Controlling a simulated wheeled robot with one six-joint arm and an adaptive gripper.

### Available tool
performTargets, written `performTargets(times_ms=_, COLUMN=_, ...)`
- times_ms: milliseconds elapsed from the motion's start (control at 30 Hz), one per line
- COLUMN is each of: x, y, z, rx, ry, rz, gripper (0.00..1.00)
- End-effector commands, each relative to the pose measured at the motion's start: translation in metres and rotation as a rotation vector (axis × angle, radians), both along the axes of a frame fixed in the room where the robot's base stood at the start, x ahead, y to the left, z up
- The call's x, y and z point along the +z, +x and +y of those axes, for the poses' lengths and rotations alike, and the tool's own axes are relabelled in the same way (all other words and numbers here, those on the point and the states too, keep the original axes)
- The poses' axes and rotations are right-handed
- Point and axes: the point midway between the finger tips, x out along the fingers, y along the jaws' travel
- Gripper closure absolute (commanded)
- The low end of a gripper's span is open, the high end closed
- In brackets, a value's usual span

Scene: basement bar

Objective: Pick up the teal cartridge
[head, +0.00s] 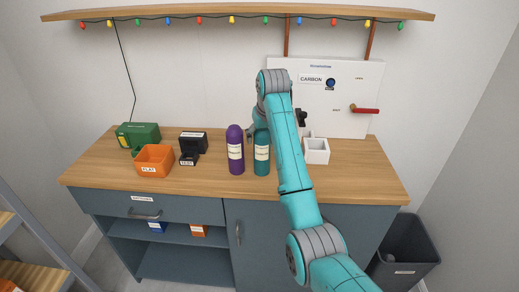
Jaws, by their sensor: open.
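The teal cartridge (262,158) stands upright on the wooden counter, with a pale label on its front. A purple cartridge (235,152) of similar shape stands upright just to its left, with a small gap between them. My gripper (256,132) is open at the top of the teal cartridge, below the bend of my teal arm. A grey finger shows at the cartridge's upper left. My arm hides most of the gripper, so I cannot tell whether it touches the cartridge.
An orange bin (153,158), a green box (138,134) and a black device (194,143) stand on the counter's left. A white holder (316,151) stands right, before a white panel (350,100) with a red-handled lever (365,110). A shelf (240,12) with coloured lights hangs above.

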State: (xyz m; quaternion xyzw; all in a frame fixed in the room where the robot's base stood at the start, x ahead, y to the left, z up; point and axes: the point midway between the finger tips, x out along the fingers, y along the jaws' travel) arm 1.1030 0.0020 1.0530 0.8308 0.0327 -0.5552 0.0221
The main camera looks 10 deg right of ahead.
Motion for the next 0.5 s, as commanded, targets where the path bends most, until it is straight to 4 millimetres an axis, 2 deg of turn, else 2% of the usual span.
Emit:
performTargets(times_ms=100, x=-0.0122, y=-0.0019, z=-0.0009, rx=0.0, ry=0.0, rz=0.001, gripper=0.28)
performTargets(times_ms=333, x=-0.014, y=-0.0019, z=-0.0009, rx=0.0, ry=0.0, rz=0.0, gripper=0.28)
performTargets(times_ms=367, x=-0.014, y=-0.0019, z=-0.0009, rx=0.0, ry=0.0, rz=0.0, gripper=0.33)
performTargets(times_ms=500, x=-0.014, y=-0.0019, z=-0.0009, rx=0.0, ry=0.0, rz=0.0, gripper=0.68)
